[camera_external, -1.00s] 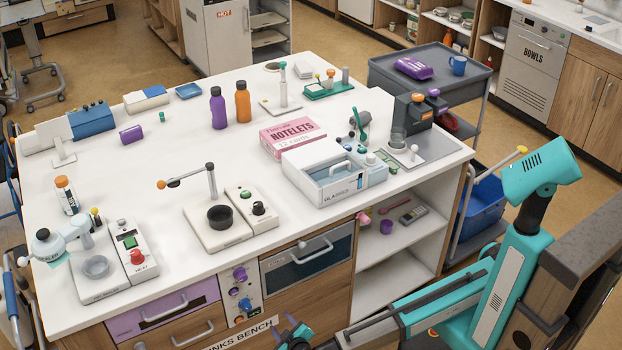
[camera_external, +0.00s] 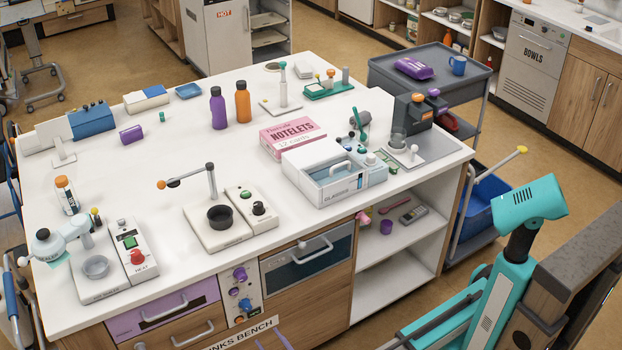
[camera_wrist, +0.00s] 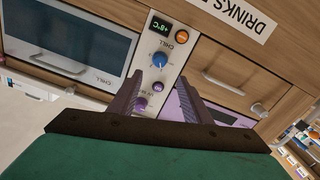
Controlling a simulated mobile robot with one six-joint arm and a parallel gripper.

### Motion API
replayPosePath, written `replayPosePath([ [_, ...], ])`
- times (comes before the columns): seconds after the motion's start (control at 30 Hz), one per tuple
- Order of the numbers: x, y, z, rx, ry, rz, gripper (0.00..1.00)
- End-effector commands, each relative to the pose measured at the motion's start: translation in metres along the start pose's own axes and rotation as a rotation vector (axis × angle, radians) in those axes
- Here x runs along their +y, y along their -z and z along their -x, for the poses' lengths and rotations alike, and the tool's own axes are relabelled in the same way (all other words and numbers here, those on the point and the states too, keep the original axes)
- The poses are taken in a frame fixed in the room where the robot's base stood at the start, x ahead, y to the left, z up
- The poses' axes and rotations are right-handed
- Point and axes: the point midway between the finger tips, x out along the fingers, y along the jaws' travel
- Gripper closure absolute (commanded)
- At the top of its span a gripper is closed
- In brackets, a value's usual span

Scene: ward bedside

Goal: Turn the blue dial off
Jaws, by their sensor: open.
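The blue dial (camera_external: 245,305) is on the narrow white control panel on the bench front. In the wrist view the blue dial (camera_wrist: 160,62) is near the top middle, labelled CHILL, below a green display and an orange button. My gripper (camera_wrist: 158,80) is open, with its two purplish fingers spread and pointing toward the panel. The dial appears between and just beyond the fingertips, with no visible contact. In the external view only the fingertips of my gripper (camera_external: 273,342) show at the bottom edge. The dial's pointer setting is too small to read.
Purple knobs (camera_external: 240,273) sit on the same panel above the dial; one purple knob (camera_wrist: 140,103) shows near my left finger. A purple drawer (camera_external: 165,312) is left of the panel and an oven-like door (camera_external: 310,262) right. An open shelf (camera_external: 395,245) lies further right.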

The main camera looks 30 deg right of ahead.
Motion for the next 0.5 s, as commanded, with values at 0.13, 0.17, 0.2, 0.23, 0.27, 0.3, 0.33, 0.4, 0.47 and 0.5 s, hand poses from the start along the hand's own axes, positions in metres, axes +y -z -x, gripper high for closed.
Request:
replayPosePath([
  [0.13, 0.000, 0.000, -0.001, -0.001, 0.000, 0.001, 0.56],
  [0.17, 0.000, -0.001, -0.001, -0.001, 0.000, 0.001, 0.56],
  [0.2, 0.000, -0.001, -0.002, -0.001, 0.000, 0.001, 0.56],
  [0.23, 0.000, -0.001, -0.003, -0.002, 0.000, 0.001, 0.56],
  [0.27, 0.000, -0.001, -0.004, -0.002, 0.000, 0.001, 0.56],
  [0.3, 0.000, -0.001, -0.005, -0.002, -0.001, 0.001, 0.56],
  [0.33, 0.000, -0.001, -0.007, -0.002, -0.001, 0.001, 0.56],
  [0.4, 0.000, -0.002, -0.012, -0.002, -0.001, 0.001, 0.56],
  [0.47, 0.000, -0.002, -0.018, -0.002, -0.001, 0.001, 0.56],
  [0.5, 0.000, -0.002, -0.022, -0.002, -0.001, 0.001, 0.56],
])
